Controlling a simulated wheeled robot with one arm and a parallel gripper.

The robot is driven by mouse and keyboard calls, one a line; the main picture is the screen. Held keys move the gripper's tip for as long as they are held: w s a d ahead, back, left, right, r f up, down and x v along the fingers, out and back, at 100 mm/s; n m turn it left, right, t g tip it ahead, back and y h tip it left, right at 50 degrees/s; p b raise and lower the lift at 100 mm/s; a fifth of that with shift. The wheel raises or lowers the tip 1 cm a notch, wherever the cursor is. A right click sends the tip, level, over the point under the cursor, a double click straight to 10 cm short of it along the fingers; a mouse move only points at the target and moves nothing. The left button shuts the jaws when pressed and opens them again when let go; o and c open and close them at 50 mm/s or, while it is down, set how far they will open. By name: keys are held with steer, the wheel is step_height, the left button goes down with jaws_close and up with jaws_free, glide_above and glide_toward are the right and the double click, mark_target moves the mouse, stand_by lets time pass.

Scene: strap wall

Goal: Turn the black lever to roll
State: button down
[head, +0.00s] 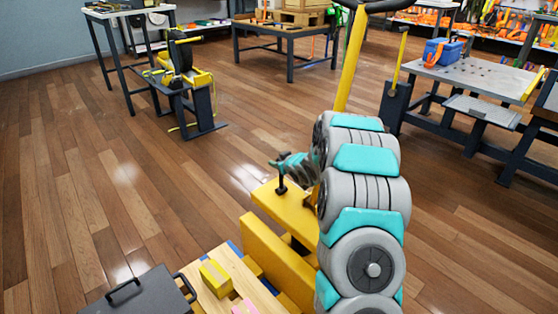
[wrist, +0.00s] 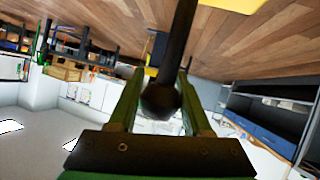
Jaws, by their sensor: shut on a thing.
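The black lever (wrist: 180,40) is a dark rod with a round knob at its end. In the wrist view it runs between the two green fingers of my gripper (wrist: 160,82), with the knob near the palm. My gripper is shut on the lever. In the head view my gripper (head: 291,164) is at the lever, above a yellow frame (head: 283,204). A short black stem shows below it. My arm hides part of the frame and whatever lies behind it.
A wooden board with a yellow block (head: 215,278) and a dark tray (head: 142,296) lie at the front. A black and yellow stand (head: 185,85) is at back left. A grey workbench (head: 470,75) with a blue box (head: 443,52) is at right. Wooden floor between is clear.

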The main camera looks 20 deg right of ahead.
steer(key=shift+c, duration=1.8)
jaws_free()
steer(key=shift+v, duration=0.8)
steer(key=v, duration=0.6)
steer(key=shift+s, duration=0.1)
